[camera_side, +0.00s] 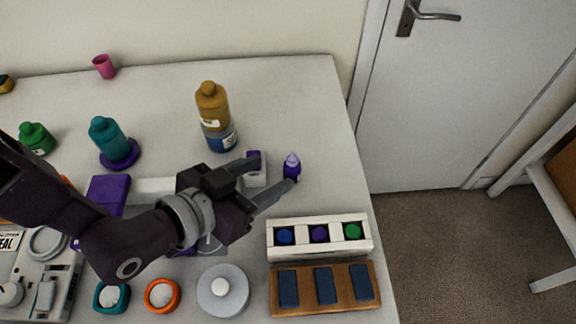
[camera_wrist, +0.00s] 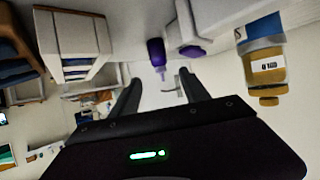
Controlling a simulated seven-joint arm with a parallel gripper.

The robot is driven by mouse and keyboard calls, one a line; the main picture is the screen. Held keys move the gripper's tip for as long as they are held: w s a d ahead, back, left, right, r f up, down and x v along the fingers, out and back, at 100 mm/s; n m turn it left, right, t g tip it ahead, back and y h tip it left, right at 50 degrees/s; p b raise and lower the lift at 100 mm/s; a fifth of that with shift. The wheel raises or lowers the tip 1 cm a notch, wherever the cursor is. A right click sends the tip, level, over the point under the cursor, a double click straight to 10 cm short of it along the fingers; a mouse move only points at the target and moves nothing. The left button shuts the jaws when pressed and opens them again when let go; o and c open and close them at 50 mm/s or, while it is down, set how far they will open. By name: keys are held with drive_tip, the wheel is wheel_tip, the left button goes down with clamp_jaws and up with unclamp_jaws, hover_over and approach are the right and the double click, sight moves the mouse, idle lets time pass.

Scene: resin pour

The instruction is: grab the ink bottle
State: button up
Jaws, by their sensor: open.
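The ink bottle, a small purple bottle with a pale lilac pointed top (camera_side: 292,168), stands upright on the table, right of centre in the side view. It also shows in the wrist view (camera_wrist: 156,52), hanging downward in that picture, between and beyond the fingertips. My gripper (camera_side: 272,174) is open and empty, its two fingers pointing right towards the bottle. In the wrist view the fingers (camera_wrist: 158,78) spread to either side of the bottle's line. The nearer finger ends close to the bottle's lower part in the side view; I cannot tell whether they touch.
A white box with a purple face (camera_side: 256,178) stands just left of the bottle, partly behind a finger. A white rack with coloured pots (camera_side: 320,252) and a wooden tray (camera_side: 325,304) lie nearer. Table right of the bottle is clear.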

sight(288, 165)
drive_tip(key=x, duration=0.6)
drive_tip(key=shift+w+d+f, duration=0.2)
drive_tip(key=shift+f, duration=0.05)
drive_tip(key=shift+c, duration=0.4)
clamp_jaws()
